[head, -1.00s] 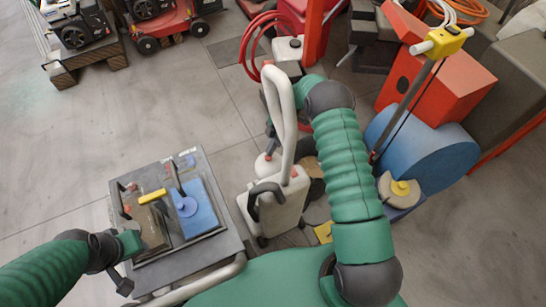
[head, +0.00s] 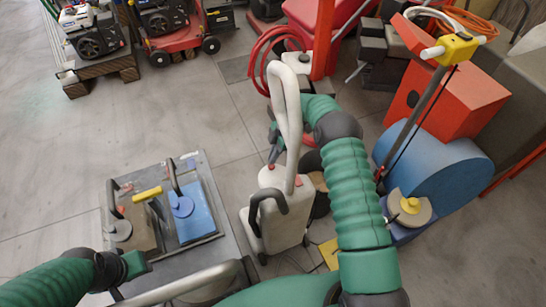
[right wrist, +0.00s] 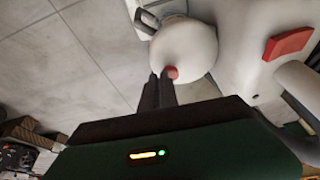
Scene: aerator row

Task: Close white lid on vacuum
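The vacuum (head: 280,220) is an off-white upright machine with a tall looped handle, standing left of my right arm. Its round white lid (right wrist: 186,46) has a red knob (right wrist: 172,72) and sits beside the vacuum's white body (right wrist: 250,25) in the right wrist view. In the head view the lid (head: 271,180) is small and partly hidden, so its exact angle is unclear. My right gripper (right wrist: 159,76) has its dark fingers close together, with nothing visible between them, tips right beside the knob; contact is unclear. My left gripper (head: 122,282) is at lower left, its fingers mostly hidden, away from the vacuum.
A grey cart (head: 215,250) with a brown and a blue block stands left of the vacuum. A blue drum (head: 440,180) and a red box (head: 450,100) crowd the right. Red machines (head: 175,30) stand at the back.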

